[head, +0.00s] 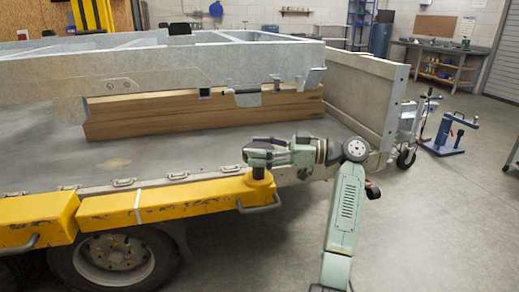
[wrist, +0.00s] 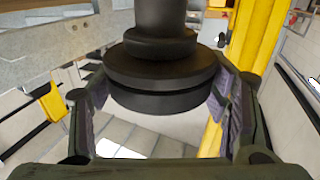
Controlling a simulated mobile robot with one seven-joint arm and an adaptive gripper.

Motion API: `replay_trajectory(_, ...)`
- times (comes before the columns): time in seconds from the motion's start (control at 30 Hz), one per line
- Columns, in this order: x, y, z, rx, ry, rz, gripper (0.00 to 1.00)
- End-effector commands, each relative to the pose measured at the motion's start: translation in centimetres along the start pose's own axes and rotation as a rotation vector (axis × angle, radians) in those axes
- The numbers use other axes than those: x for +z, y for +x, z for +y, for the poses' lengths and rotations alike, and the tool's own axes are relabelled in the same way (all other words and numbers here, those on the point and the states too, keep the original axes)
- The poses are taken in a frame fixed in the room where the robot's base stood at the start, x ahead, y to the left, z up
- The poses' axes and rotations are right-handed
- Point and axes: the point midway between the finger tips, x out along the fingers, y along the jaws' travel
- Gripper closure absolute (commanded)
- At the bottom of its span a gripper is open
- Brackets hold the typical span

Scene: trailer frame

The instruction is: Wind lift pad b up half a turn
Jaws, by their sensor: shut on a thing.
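Lift pad b is a dark round disc (wrist: 158,75) on a stem in the wrist view. In the head view, only its dark post (head: 259,173) shows, standing at the right end of the yellow lift arm (head: 190,200); the disc is mostly hidden by my gripper. My gripper (head: 256,153) is level above that end, reaching in from the right. In the wrist view, its two fingers (wrist: 156,98) lie on either side of the disc, shut on its rim. The pad's thread is not visible.
A grey galvanised trailer frame (head: 190,62) rests on a timber beam (head: 200,112) on the flat bed (head: 110,160) behind the gripper. A handle (head: 260,206) sticks out below the arm's end. Open floor (head: 440,220) lies to the right.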

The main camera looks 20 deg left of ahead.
Motion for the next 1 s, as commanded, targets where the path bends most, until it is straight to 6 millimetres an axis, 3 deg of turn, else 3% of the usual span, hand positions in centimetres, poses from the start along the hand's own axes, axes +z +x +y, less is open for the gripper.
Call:
replay_trajectory(0.33, 0.1, 0.1, 0.0, 0.0, 0.001, -0.003, 0.11)
replay_trajectory(0.67, 0.1, -0.1, 0.0, 0.001, 0.001, -0.002, 0.1)
replay_trajectory(0.83, 0.0, -1.9, 0.1, 0.003, 0.0, -0.001, 0.1)
replay_trajectory(1.0, 0.0, -5.5, 0.1, 0.004, 0.002, -0.001, 0.1)
